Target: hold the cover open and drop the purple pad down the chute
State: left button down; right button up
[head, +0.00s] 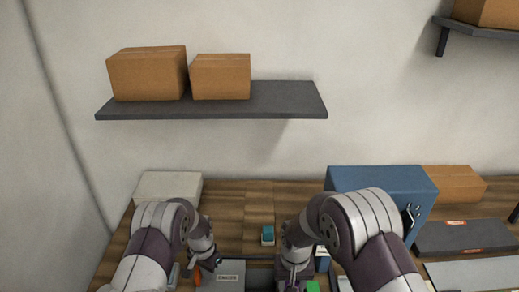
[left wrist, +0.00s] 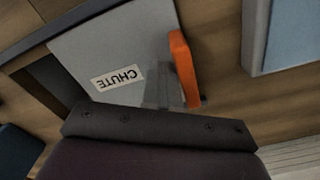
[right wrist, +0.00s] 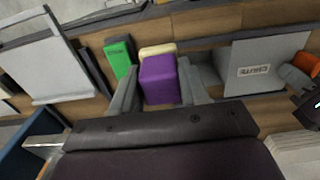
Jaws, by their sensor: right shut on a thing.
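The grey cover (head: 229,280) bears a CHUTE label; it also shows in the left wrist view (left wrist: 90,45) and right wrist view (right wrist: 255,88). A dark gap (head: 259,277) shows at the cover's right side in the head view. An orange handle (left wrist: 181,62) stands at the cover's edge. My left gripper (left wrist: 161,88) is at the cover beside the handle, its fingers close together with nothing seen between them. My right gripper (right wrist: 158,92) is shut on the purple pad (right wrist: 160,80), near the gap.
A green block (right wrist: 119,58) lies close to the right gripper's finger. A small teal block (head: 268,235) stands on the wooden table behind the chute. A large blue box (head: 370,178) stands right, a pale box (head: 168,186) at the back left. A shelf (head: 280,98) holds cardboard boxes above.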

jog(key=w+a, duration=0.7)
jog(key=w, duration=0.2)
jog(key=shift+w+a+f, duration=0.15)
jog(key=shift+a+f, duration=0.05)
jog(key=shift+f, duration=0.2)
jog(key=shift+s+d+f, duration=0.1)
jog(key=shift+s+f, duration=0.05)
jog(key=shift+f, duration=0.6)
jog(key=shift+s+d+f, duration=0.15)
jog(key=shift+s+f, duration=0.05)
jog(key=shift+f, duration=0.6)
jog(key=shift+s+d+f, duration=0.1)
jog(key=shift+s+f, duration=0.05)
jog(key=shift+f, duration=0.6)
jog(key=o, duration=1.6)
